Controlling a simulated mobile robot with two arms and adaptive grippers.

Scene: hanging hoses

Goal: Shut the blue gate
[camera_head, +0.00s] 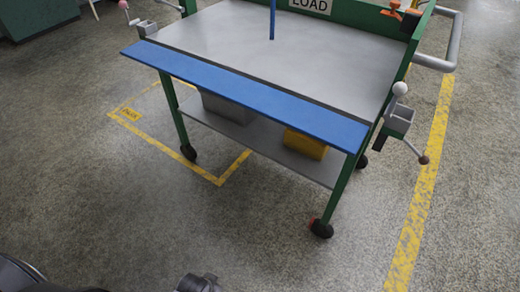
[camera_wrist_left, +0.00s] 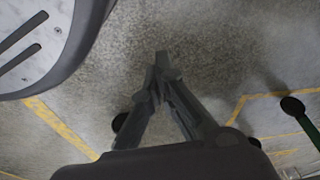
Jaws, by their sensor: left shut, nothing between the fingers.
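The blue gate (camera_head: 240,95) is a long flat board along the front edge of a green and grey cart in the head view. It lies about level with the cart's top and juts out in front, not standing up. My left gripper (camera_wrist_left: 162,62) shows in the left wrist view, its fingertips together and empty, above bare floor. The gate is not seen in that view. Dark parts of my own body show at the bottom edge of the head view. My right gripper is not seen.
The cart's grey top (camera_head: 270,45) carries a blue upright post (camera_head: 272,18). A white-knobbed lever (camera_head: 399,90) is at the right corner, a pink-knobbed one (camera_head: 124,5) at the left. A yellow box (camera_head: 304,145) sits on the lower shelf. The floor in front is clear.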

